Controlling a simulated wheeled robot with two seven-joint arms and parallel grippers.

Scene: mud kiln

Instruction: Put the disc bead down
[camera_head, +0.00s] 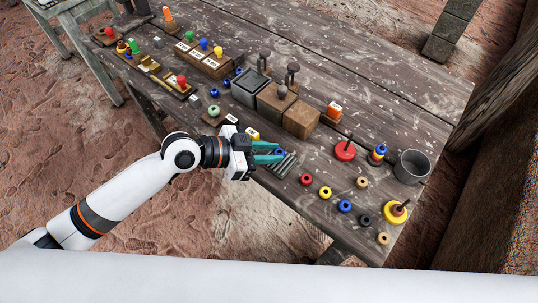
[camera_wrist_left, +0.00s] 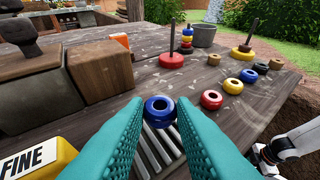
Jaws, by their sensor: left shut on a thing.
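My left gripper (camera_head: 268,154) reaches in over the table's near edge, its teal fingers closed. In the left wrist view the fingers (camera_wrist_left: 160,118) are on both sides of a blue disc bead (camera_wrist_left: 160,106), which shows its hole upward. The bead (camera_head: 279,152) also shows at the fingertips in the head view. Beneath it lies a grey slatted rack (camera_head: 283,167); I cannot tell whether the bead touches it.
Loose beads lie to the right: red (camera_head: 306,179), yellow (camera_head: 325,192), blue (camera_head: 345,206), with others beyond. Spindles with a red disc (camera_head: 344,151) and a yellow disc (camera_head: 396,212) stand near a grey cup (camera_head: 411,167). A yellow block (camera_wrist_left: 52,158) is close left of the fingers.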

